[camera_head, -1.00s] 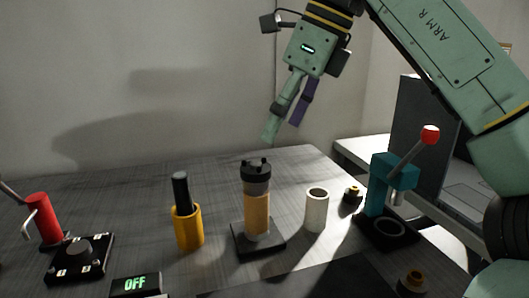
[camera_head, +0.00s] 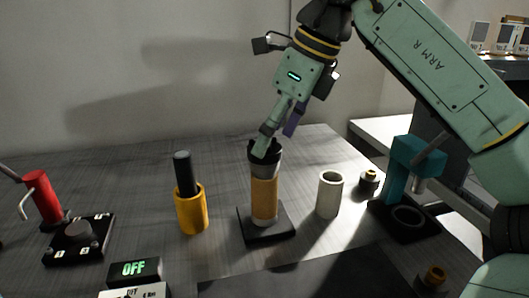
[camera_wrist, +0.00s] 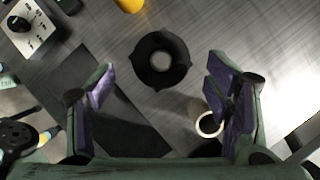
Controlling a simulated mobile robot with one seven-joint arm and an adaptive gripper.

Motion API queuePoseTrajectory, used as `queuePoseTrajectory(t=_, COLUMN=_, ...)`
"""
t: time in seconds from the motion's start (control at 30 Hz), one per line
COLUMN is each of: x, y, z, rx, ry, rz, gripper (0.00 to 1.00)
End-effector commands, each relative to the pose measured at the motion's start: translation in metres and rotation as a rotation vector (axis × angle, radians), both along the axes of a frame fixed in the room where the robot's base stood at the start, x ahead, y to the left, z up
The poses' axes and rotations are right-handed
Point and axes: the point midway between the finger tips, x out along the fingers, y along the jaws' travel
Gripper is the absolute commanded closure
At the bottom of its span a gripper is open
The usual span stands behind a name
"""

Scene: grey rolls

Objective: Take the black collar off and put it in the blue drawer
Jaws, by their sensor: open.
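The black collar (camera_head: 268,157) sits at the top of an upright stand with a tan roll (camera_head: 264,197). In the wrist view the collar (camera_wrist: 179,62) is a dark ring with pointed lugs around a pale core. My gripper (camera_head: 276,136) is just above the collar in the head view, and one finger overlaps its top edge. In the wrist view my gripper (camera_wrist: 158,88) is open, with purple pads wide apart. The collar lies toward the upper side of the gap and nothing is held. Contact cannot be told. I see no blue drawer.
A yellow holder (camera_head: 192,212) with a black rod stands left of the stand. A white tube (camera_head: 329,195) stands close on the right. A teal press (camera_head: 403,172) is further right.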

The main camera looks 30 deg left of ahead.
Motion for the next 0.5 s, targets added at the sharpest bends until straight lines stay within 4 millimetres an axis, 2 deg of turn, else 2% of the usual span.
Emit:
queuePoseTrajectory(t=0.13, x=-0.001, y=0.006, z=-0.016, rx=0.001, ry=0.0, rz=0.001, gripper=0.28)
queuePoseTrajectory(t=0.4, x=-0.001, y=0.008, z=-0.018, rx=0.001, ry=-0.001, rz=0.0, gripper=0.28)
queuePoseTrajectory(t=0.5, x=-0.001, y=0.008, z=-0.018, rx=0.001, ry=-0.001, rz=0.0, gripper=0.35)
